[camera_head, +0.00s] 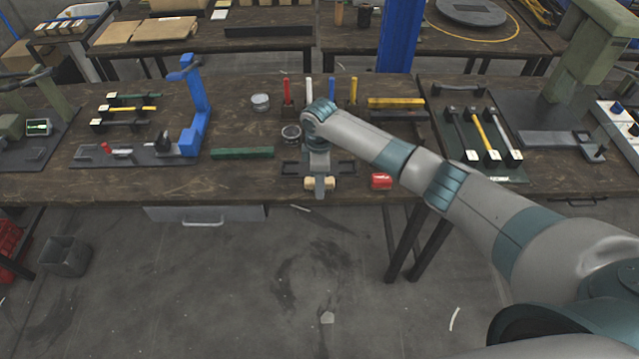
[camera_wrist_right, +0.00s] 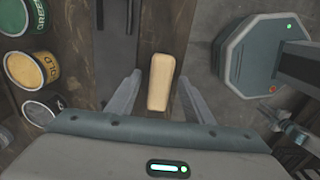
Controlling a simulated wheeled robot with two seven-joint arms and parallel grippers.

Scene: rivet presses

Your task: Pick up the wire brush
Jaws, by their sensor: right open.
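The wire brush (camera_head: 329,184) shows as a tan wooden block near the front edge of the bench. In the head view my right gripper (camera_head: 319,190) covers its middle, so only its two ends show. In the right wrist view the brush (camera_wrist_right: 162,82) lies between the two open fingers of the right gripper (camera_wrist_right: 160,92), with a gap on each side. No bristles are visible. The height of the fingers above the bench is hard to tell. My left gripper is out of view.
Paint cans (camera_wrist_right: 27,69) stand left of the brush in the right wrist view. A red object (camera_head: 381,181) lies to its right on the bench. A green bar (camera_head: 242,153) and a blue press (camera_head: 191,110) are to the left. The bench's front edge is close.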

